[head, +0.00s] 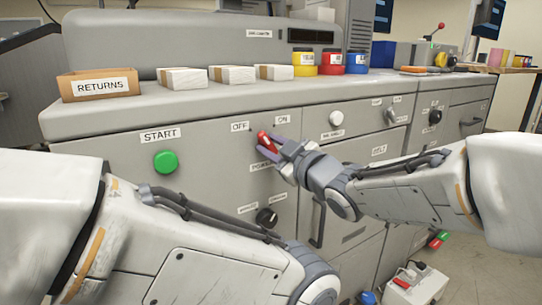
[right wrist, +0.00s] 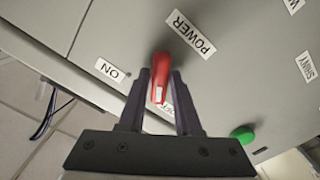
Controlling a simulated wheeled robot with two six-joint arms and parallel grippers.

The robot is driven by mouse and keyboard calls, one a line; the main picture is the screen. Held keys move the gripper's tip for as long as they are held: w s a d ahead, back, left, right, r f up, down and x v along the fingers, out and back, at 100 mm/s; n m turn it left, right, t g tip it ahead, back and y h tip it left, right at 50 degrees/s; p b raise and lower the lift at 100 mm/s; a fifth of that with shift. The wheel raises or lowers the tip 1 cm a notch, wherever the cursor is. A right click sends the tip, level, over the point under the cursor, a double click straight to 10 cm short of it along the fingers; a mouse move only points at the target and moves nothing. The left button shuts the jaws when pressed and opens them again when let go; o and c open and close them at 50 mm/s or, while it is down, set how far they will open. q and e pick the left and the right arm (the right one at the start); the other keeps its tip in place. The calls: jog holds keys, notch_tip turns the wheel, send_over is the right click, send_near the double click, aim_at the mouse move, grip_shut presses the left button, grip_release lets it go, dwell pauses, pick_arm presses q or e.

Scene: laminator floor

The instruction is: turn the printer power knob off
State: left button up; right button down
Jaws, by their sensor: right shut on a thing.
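The red power knob (head: 263,137) is on the grey machine's front panel, below and between the OFF label (head: 240,126) and the ON label (head: 282,121). My right gripper (head: 268,147) is shut on the knob. In the right wrist view the red knob (right wrist: 160,72) stands between the two dark fingers. The knob's white-marked end lies near a label partly hidden behind a finger, and the ON label (right wrist: 112,70) is to the left. The POWER label (right wrist: 191,35) shows beyond the knob. My left arm crosses the lower left, but its gripper is out of view.
A green START button (head: 165,161) and a black knob (head: 267,217) are on the same panel. A white knob (head: 336,118) is to the right. A RETURNS box (head: 97,85), white packs and coloured jars stand on the ledge above.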

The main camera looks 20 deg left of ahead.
jog(key=shift+f+n+b, duration=0.1)
jog(key=shift+n+b, duration=0.55)
jog(key=shift+n, duration=0.45)
jog(key=c, duration=0.6)
grip_release()
jog(key=p+v, duration=0.1)
jog(key=v, duration=0.9)
jog(key=shift+s+d, duration=0.2)
